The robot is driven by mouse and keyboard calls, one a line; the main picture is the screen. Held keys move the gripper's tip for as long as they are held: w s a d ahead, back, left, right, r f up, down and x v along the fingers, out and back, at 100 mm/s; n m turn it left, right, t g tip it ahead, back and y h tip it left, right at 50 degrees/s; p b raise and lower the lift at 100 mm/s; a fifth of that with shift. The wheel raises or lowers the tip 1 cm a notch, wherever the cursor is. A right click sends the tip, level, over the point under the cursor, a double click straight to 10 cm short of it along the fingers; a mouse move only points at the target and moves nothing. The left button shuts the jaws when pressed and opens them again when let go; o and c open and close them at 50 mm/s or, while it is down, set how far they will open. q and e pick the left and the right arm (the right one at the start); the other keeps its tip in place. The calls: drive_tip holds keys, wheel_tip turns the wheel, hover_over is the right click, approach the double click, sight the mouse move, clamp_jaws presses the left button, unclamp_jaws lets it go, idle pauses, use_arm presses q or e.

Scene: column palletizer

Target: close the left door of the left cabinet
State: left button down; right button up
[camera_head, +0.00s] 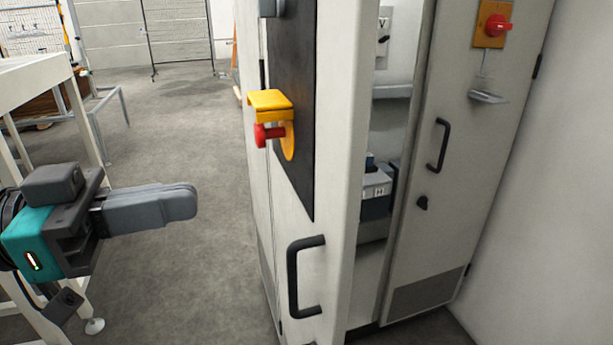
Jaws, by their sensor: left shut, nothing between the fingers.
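A white cabinet door (340,235) stands open in the middle of the view, swung out toward me. It carries a dark panel (292,100), a yellow bracket (270,100) with a red knob, and a black handle (305,277) low down. Right of it, the cabinet's inside (372,260) shows through the gap. My left gripper (192,202) is at the left, shut and empty, its fingers pointing right toward the door. A clear gap of floor shows between the fingertips and the door. My right gripper is not in view.
Another white door (455,160) with a black handle and a red rotary switch (497,25) stands at the right, by a white wall (555,220). A white table frame (40,75) is at the left. Grey floor (180,110) lies open behind my gripper.

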use_arm(q)
drive_tip(key=d, duration=0.2)
drive_tip(key=p, duration=0.6)
approach(336, 176)
drive_tip(key=x, duration=0.5)
drive_tip(key=shift+d+r, duration=0.2)
drive_tip(key=shift+x, duration=0.75)
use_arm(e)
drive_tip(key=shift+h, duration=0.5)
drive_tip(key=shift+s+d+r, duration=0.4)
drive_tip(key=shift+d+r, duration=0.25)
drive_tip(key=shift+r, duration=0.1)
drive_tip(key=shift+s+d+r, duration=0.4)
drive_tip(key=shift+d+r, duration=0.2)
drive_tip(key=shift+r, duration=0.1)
use_arm(q)
drive_tip(key=shift+w+f, duration=0.1)
drive_tip(key=shift+f, duration=0.1)
